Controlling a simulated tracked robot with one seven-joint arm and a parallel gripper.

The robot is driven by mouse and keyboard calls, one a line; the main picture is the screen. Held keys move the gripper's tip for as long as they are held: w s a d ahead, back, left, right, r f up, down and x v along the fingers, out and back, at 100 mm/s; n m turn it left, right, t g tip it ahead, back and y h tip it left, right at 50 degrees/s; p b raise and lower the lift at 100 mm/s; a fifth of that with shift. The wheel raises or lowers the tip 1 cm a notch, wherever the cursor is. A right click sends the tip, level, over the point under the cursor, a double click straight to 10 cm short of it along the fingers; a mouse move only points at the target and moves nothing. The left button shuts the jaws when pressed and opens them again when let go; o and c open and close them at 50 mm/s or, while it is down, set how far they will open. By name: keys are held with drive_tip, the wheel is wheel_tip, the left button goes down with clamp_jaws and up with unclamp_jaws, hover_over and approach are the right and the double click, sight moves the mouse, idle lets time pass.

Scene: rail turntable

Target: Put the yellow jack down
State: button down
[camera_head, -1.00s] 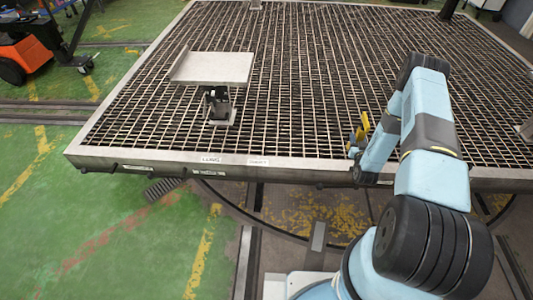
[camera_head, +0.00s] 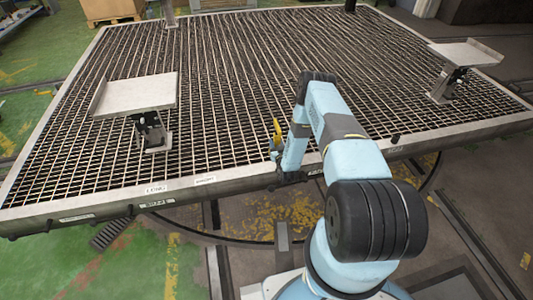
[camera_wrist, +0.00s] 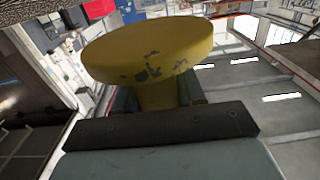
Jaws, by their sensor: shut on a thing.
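The yellow jack (camera_wrist: 150,50) fills the upper middle of the wrist view. It shows a round, flat head with chipped paint and a narrower stem below. My gripper (camera_wrist: 158,97) is shut on the stem, with parts of its fingers on both sides. In the head view, a small part of the yellow jack (camera_head: 277,131) shows beside my gripper (camera_head: 276,151), near the front edge of the grated turntable deck (camera_head: 245,110). The jack's lower part is hidden. I cannot tell whether it touches the grating.
A metal stand with a flat tray top (camera_head: 135,95) stands on the deck at left. A similar stand (camera_head: 467,53) is at right. The grating between them is mostly clear. A raised metal rim (camera_head: 150,198) with labels runs along the front.

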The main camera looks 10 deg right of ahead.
drive_tip(key=a+f, duration=0.1)
drive_tip(key=w+a+f, duration=0.1)
drive_tip(key=f, duration=0.1)
drive_tip(key=w+a+f, duration=0.1)
drive_tip(key=shift+a+f, duration=0.15)
drive_tip(key=shift+f, duration=1.7)
drive_tip(key=c, duration=0.7)
unclamp_jaws()
drive_tip(key=shift+s, duration=0.1)
drive_tip(key=s, duration=1.2)
